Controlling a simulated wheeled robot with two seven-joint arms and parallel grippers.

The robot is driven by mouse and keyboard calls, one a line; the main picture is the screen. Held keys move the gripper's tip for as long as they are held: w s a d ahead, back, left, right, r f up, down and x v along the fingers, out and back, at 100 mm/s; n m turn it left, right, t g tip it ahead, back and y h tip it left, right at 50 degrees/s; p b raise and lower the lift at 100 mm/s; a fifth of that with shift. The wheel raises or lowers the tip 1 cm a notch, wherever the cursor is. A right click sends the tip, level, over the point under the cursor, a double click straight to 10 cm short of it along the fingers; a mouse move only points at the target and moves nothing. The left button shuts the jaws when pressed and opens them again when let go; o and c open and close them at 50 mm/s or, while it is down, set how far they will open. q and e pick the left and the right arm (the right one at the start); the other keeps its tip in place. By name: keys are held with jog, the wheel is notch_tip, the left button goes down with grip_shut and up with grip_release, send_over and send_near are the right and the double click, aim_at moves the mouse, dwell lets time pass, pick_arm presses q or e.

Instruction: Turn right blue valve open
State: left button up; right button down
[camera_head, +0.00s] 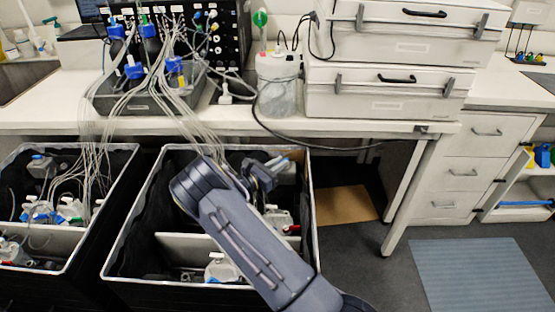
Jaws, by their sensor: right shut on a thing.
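My right arm comes in from the bottom right and reaches over the right black bin (313,215). My right gripper (268,172) is inside the back part of this bin, shut on a small blue valve (279,162) on top of a grey-white fitting. The gripper hides much of the valve, so its turn angle cannot be told. A similar fitting with a blue top (40,160) is in the left black bin (128,165). My left gripper is not in view.
Several thin tubes run from blue-capped bottles (134,70) in a dark tray on the white bench (350,120) down into both bins. White cases (390,92) stand on the bench. Floor is free at right, beside a blue-grey mat (480,275).

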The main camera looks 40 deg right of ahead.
jog(key=n+t+y, duration=0.1)
jog(key=n+t, duration=0.1)
jog(key=t, duration=0.1)
jog(key=s+n+t+y+p, duration=0.1)
jog(key=n+t, duration=0.1)
jog(key=t, duration=0.2)
jog(key=shift+s+d+n, duration=0.1)
jog(key=shift+d+n, duration=0.1)
jog(key=shift+n, duration=0.1)
jog(key=n+t+y, duration=0.1)
jog(key=n+t+p, duration=0.1)
jog(key=t+y+p, duration=0.1)
jog(key=shift+s+d+n+t+y, duration=0.2)
jog(key=shift+s+n+t+y, duration=0.1)
jog(key=shift+n+t, duration=0.1)
jog(key=shift+n+t+y+p, duration=0.65)
jog(key=shift+n+t+y, duration=0.05)
jog(key=shift+t+y, duration=0.1)
jog(key=shift+w+d, duration=0.1)
jog(key=c, duration=1.7)
grip_release()
jog(key=shift+c, duration=0.2)
jog(key=v, duration=0.8)
